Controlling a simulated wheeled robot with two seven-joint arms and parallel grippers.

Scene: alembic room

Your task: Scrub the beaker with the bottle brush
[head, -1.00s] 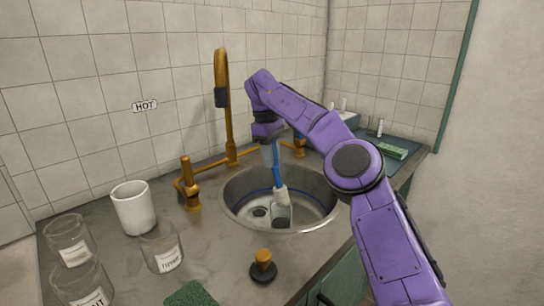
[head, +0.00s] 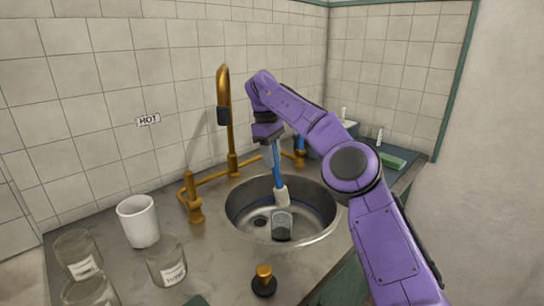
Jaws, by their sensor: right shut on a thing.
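My right gripper (head: 272,146) is shut on the blue handle of the bottle brush (head: 277,170), which hangs nearly upright with its pale head down over the sink (head: 241,218). The glass beaker (head: 281,229) stands upright on the sink floor below the brush. The brush head's lower end appears at or just above the beaker's rim; I cannot tell whether it touches. My left gripper is not in view.
A brass faucet (head: 225,110) rises behind the sink. A white cup (head: 138,222) and several labelled glass jars, one of them a front jar (head: 167,263), stand on the counter at left. A brass-topped black stopper (head: 264,281) sits at the sink's front edge.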

